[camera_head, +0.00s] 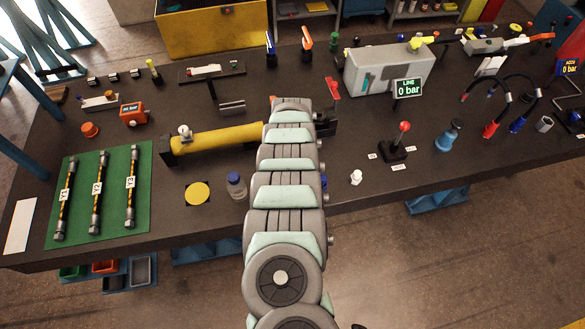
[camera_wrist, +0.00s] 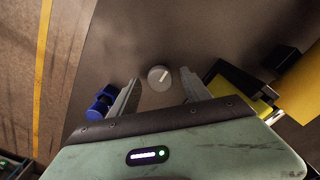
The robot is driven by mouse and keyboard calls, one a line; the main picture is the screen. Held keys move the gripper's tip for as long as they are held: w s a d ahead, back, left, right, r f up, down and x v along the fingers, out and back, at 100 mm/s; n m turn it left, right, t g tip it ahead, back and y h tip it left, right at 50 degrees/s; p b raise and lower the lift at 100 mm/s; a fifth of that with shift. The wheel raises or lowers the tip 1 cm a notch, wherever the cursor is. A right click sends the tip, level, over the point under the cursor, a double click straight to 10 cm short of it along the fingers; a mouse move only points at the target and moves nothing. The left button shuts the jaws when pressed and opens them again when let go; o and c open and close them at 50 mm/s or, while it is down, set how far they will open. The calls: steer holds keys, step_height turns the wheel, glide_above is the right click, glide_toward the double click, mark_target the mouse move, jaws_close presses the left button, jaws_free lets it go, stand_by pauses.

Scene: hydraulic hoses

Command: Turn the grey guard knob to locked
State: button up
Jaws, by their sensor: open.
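The grey guard knob (camera_wrist: 159,78) shows in the wrist view as a round disc with a white pointer line slanting toward the upper right. No locked or unlocked marking can be read beside it. My gripper (camera_wrist: 160,82) is open, with one finger to the left of the knob and one to the right. Gaps show between the fingers and the knob in this view; the height difference is hard to tell. In the head view my arm hides the knob and my gripper.
A blue part (camera_wrist: 100,103) lies just outside my left finger, and a yellow body (camera_wrist: 240,88) beyond my right one. In the head view the yellow cylinder (camera_head: 222,140) is left of my arm; a red-knobbed lever (camera_head: 404,127) and a white fitting (camera_head: 356,177) are right.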

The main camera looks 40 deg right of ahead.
step_height(320, 180, up, 11)
steer(key=shift+f, duration=0.15)
stand_by(0.5)
stand_by(0.4)
